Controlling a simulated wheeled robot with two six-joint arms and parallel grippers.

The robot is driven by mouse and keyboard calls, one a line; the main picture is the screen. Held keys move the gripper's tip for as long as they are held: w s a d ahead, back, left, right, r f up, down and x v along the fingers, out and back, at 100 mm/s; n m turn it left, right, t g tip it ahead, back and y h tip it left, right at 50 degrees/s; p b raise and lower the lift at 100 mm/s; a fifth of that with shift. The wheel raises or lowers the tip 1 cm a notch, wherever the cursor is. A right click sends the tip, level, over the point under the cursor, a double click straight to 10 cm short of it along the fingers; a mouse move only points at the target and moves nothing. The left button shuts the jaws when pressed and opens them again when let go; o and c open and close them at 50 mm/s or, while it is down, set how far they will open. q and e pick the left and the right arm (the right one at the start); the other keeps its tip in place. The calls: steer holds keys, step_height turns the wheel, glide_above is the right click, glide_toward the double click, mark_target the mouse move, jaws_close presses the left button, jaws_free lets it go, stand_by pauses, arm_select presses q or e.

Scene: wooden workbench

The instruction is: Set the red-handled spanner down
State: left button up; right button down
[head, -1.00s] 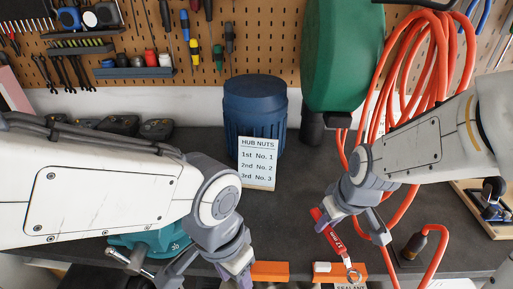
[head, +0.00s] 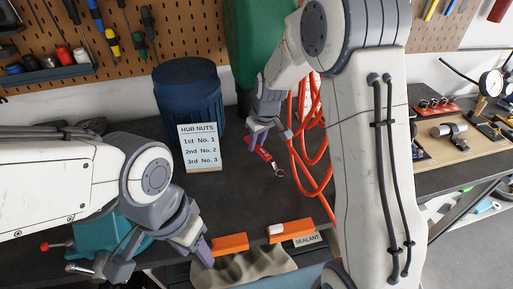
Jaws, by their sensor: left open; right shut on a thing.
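The red-handled spanner (head: 265,157) is in my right gripper (head: 262,135), over the dark bench top right of the hub nuts card. Its red handle slants down to a silver ring end (head: 279,173). The gripper is shut on the upper part of the handle. I cannot tell whether the ring end touches the bench. My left gripper (head: 194,252) is open and empty at the bench's front edge, left of an orange block.
A blue drum (head: 186,95) stands behind the hub nuts card (head: 200,147). A red hose (head: 310,165) hangs just right of the spanner. Orange blocks (head: 230,243) sit at the front edge by a sealant label (head: 307,240). The middle bench top is clear.

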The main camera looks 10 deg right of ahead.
mark_target(258, 147)
steer(key=shift+f+p, duration=0.3)
steer(key=shift+f, duration=1.4)
steer(key=shift+f, duration=0.15)
steer(key=c, duration=0.7)
jaws_free()
